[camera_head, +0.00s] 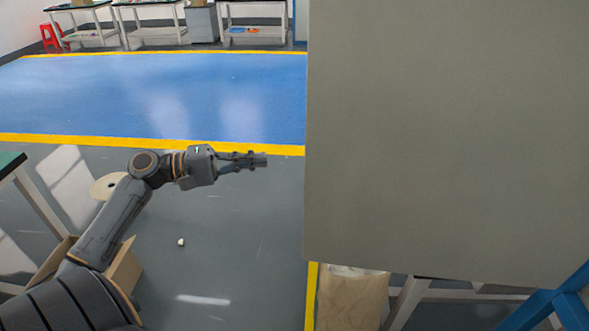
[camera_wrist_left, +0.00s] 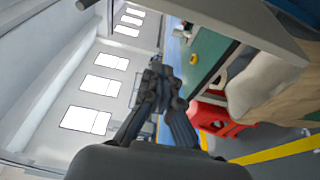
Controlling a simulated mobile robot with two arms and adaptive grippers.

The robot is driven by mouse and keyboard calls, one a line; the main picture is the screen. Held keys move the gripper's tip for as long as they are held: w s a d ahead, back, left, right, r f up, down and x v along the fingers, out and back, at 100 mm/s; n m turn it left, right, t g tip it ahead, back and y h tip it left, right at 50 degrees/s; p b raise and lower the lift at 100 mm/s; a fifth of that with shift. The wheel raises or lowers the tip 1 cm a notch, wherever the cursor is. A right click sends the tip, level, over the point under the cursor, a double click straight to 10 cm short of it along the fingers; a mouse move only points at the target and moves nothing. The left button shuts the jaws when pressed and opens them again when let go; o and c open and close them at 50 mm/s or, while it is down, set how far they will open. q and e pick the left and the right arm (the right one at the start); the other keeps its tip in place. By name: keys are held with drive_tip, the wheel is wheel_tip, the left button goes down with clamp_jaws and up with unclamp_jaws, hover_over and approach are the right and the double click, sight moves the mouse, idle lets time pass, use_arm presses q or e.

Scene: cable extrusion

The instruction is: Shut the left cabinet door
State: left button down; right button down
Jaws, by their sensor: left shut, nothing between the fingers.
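A large flat grey panel, seemingly the left cabinet door (camera_head: 450,130), fills the right half of the head view. Its left edge is upright. I see no handle on it, and I cannot tell how far it stands open. My left gripper (camera_head: 258,160) is left of that edge in the picture, with a visible gap between. Its fingers are together and empty, pointing right. They also show in the left wrist view (camera_wrist_left: 157,82), where I cannot make out the door for certain. My right gripper is not in view.
A brown paper bag (camera_head: 352,298) and a blue frame (camera_head: 560,303) are below the panel. A cardboard box (camera_head: 124,268) is beside my left arm. A green-topped table (camera_head: 10,163) stands at the left edge. Open floor (camera_head: 230,250) lies below the gripper.

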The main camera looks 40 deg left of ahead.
use_arm(q)
drive_tip(key=p+x, duration=0.4)
drive_tip(key=x, duration=0.6)
drive_tip(key=s, duration=0.1)
drive_tip(key=s+d+p, duration=0.1)
drive_tip(key=s+d, duration=0.1)
drive_tip(key=s, duration=0.1)
drive_tip(key=shift+r, duration=0.35)
drive_tip(key=shift+w, duration=0.1)
drive_tip(key=shift+p, duration=0.3)
